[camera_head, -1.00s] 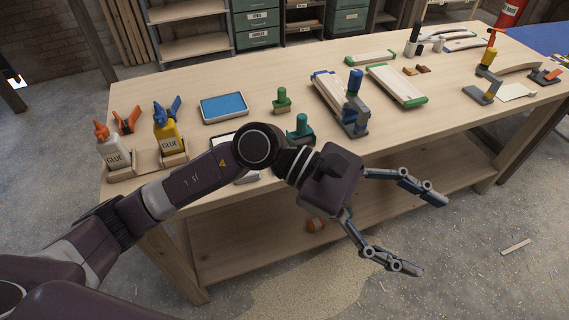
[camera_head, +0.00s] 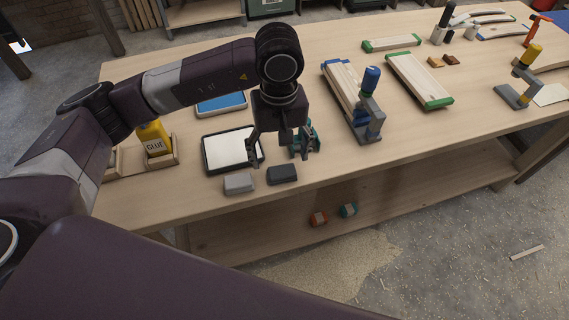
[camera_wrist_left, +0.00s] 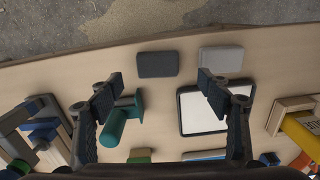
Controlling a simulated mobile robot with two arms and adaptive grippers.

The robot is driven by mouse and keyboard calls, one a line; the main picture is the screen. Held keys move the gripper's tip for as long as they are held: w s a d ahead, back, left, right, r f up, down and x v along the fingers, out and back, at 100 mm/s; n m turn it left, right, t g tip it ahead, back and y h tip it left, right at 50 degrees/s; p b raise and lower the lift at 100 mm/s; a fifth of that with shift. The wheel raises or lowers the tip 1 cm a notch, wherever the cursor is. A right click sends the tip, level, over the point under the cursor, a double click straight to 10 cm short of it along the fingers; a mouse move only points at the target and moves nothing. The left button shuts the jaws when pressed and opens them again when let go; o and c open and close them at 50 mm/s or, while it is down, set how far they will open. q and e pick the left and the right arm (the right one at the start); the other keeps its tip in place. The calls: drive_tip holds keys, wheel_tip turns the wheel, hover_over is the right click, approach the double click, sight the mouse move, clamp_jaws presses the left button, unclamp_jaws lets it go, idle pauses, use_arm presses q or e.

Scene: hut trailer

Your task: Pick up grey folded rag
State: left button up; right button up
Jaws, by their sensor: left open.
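A light grey folded rag (camera_head: 238,183) lies flat near the front edge of the workbench. It also shows in the left wrist view (camera_wrist_left: 221,60), at the upper right. A dark grey folded piece (camera_head: 282,174) lies just right of it, and shows in the left wrist view (camera_wrist_left: 157,64). My left gripper (camera_head: 282,157) points down above the bench, behind the two pieces, with its fingers apart and nothing between them. In the left wrist view, the gripper (camera_wrist_left: 160,80) has its right fingertip nearest the light grey rag. My right gripper is not in view.
A white panel with a dark frame (camera_head: 231,149) lies behind the rag. A teal-handled tool (camera_head: 305,138) stands close to the gripper's right finger. The bench's front edge is close to the rag.

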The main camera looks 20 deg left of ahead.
sight(282, 170)
use_arm(q)
drive_tip(key=shift+s+f+p, duration=0.4)
drive_tip(key=shift+f+p, duration=0.2)
drive_tip(key=shift+f, duration=0.15)
drive_tip(key=shift+w+d+f+p, duration=0.15)
drive_tip(key=shift+f+p, duration=0.35)
drive_tip(key=shift+f, duration=0.25)
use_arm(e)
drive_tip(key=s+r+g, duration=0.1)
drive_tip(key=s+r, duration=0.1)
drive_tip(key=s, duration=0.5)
use_arm(q)
drive_tip(key=shift+w+f, duration=0.25)
drive_tip(key=shift+f, duration=1.15)
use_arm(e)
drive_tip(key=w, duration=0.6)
use_arm(q)
drive_tip(key=c, duration=1.1)
drive_tip(key=shift+r, duration=0.2)
drive_tip(key=shift+c, duration=0.3)
drive_tip(key=shift+r, duration=0.35)
wheel_tip(282, 170, up, 19)
drive_tip(key=b, duration=0.3)
drive_tip(key=shift+b, duration=0.4)
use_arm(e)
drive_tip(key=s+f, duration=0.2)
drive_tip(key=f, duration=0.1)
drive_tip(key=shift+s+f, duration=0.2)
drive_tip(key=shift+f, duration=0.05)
